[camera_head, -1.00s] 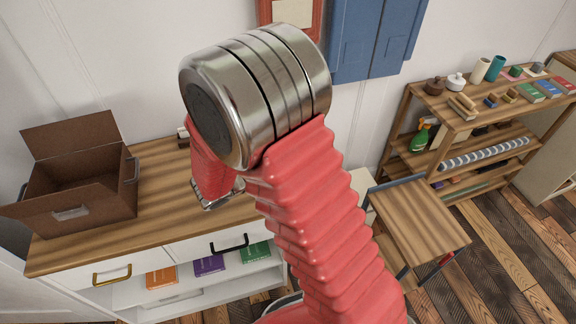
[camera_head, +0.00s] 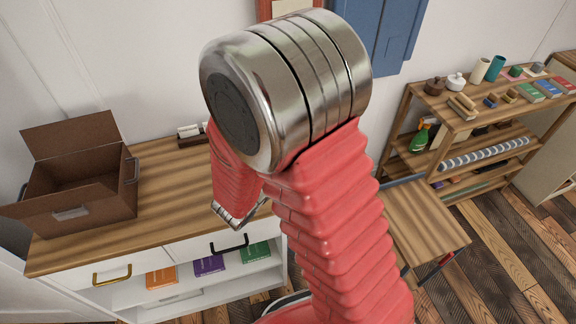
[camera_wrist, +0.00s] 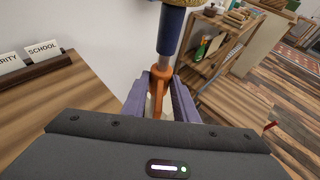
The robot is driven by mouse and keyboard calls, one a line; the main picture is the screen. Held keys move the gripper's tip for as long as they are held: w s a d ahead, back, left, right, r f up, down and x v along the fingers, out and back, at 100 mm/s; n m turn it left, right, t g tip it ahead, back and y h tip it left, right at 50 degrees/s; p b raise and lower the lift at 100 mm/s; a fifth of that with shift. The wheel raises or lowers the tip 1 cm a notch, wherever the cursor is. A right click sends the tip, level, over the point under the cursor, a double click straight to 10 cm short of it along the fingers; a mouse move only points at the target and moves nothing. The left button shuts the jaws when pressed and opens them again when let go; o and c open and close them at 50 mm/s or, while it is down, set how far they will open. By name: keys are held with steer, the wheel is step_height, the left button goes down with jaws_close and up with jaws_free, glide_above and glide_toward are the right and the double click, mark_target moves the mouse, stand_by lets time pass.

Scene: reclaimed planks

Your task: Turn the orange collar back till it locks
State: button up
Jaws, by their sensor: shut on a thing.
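In the wrist view, my gripper (camera_wrist: 160,92) has its two purple fingers closed around an orange collar (camera_wrist: 160,78). The collar is on a dark blue shaft (camera_wrist: 170,32) that rises away from the fingers, slightly tilted. A fuzzy yellowish part (camera_wrist: 184,3) shows at the shaft's far end, cut by the top edge. The lower part of the collar is partly hidden between the fingers. Whether it is locked cannot be told.
A wooden-topped counter (camera_head: 165,205) stands on the left with an open brown box (camera_head: 80,190). A card holder (camera_wrist: 35,72) with "SCHOOL" on one card sits at its back. A wooden shelf (camera_head: 480,110) and a small table (camera_head: 425,215) stand right. Floor is clear at front right.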

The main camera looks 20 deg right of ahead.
stand_by(0.4)
steer(key=shift+s+d+n+t+y, duration=0.15)
steer(key=shift+d+n+t+y, duration=0.05)
steer(key=shift+n+t+y, duration=0.7)
steer(key=o, duration=0.8)
